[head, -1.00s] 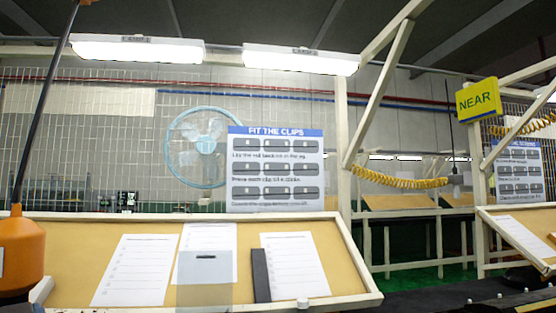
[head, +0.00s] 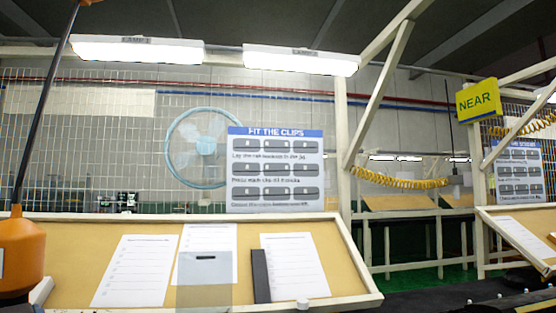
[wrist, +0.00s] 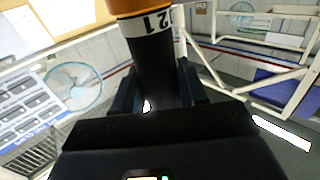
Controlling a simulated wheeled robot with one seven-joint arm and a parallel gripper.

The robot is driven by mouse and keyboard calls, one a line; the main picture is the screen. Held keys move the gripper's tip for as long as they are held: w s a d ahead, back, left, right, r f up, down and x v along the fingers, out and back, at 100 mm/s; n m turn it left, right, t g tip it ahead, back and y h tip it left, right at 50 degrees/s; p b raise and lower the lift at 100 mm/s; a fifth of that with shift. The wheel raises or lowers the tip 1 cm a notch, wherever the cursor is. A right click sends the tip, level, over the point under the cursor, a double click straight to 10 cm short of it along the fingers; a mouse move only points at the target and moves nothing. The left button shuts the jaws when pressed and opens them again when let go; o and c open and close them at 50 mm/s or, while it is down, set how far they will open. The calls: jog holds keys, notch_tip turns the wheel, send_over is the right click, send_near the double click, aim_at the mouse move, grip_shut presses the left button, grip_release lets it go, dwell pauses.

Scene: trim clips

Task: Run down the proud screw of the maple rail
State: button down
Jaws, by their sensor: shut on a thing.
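In the wrist view my gripper (wrist: 157,88) is shut around the black shaft of a tool (wrist: 152,62). The tool has a white band marked "21" and an orange body beyond it. An orange-bodied tool with a dark rod or cord rising from it stands at the left edge of the head view (head: 20,250); I cannot tell for sure that it is the same one. No maple rail or proud screw can be made out in either view. The tool's working tip is not visible.
A tilted tan board (head: 80,240) carries paper sheets, a clear pouch (head: 204,280) and a dark bar (head: 261,276). Behind are a "FIT THE CLIPS" poster (head: 275,170) and a blue fan (head: 197,147). A yellow NEAR sign (head: 478,100) hangs at right above a second board (head: 520,240).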

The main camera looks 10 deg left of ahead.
aim_at(12, 276)
jog(key=shift+f, duration=0.4)
jog(key=shift+r+p, duration=2.5)
jog(key=shift+r, duration=0.95)
